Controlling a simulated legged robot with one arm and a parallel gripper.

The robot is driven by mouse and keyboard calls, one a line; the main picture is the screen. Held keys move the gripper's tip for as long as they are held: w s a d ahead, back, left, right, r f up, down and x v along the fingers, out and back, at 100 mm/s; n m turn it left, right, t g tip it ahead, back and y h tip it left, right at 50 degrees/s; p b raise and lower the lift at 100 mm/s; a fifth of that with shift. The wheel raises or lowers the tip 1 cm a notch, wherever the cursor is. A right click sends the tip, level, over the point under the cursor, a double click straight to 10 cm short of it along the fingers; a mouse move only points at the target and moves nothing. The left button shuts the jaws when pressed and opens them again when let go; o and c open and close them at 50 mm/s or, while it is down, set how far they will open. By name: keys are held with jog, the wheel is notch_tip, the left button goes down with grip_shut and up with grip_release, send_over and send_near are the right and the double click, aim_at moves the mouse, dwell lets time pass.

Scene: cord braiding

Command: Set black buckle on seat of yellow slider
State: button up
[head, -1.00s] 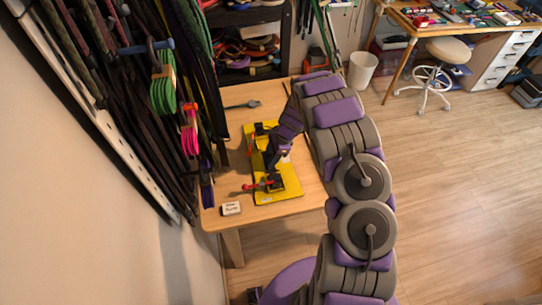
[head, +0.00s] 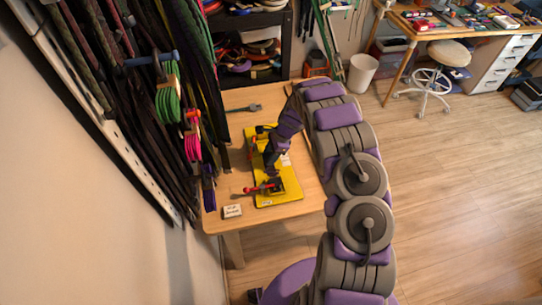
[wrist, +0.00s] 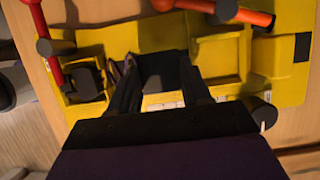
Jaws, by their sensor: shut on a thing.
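The yellow slider (head: 289,190) is a long plate fixture lying on the small wooden table. It fills much of the wrist view (wrist: 215,100), with raised yellow blocks and red-handled levers. My gripper (head: 271,170) reaches down over the middle of the slider. In the wrist view its two dark fingers (wrist: 158,80) point at the fixture. They are shut on a dark piece, which looks like the black buckle (wrist: 160,70), between the fingertips. Dark on dark hides its outline, and I cannot tell whether it touches the seat. Another black block (wrist: 86,80) sits in a yellow frame at the left.
A red lever (head: 262,188) sticks out at the slider's near left; another red lever (wrist: 225,10) is at the top of the wrist view. A white box (head: 232,211) and a grey tool (head: 243,107) lie on the table (head: 222,160). Cords hang at the left.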

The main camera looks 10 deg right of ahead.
jog(key=shift+w, duration=3.6)
jog(key=shift+f+p, duration=0.15)
jog(key=shift+p, duration=0.55)
jog(key=o, duration=1.1)
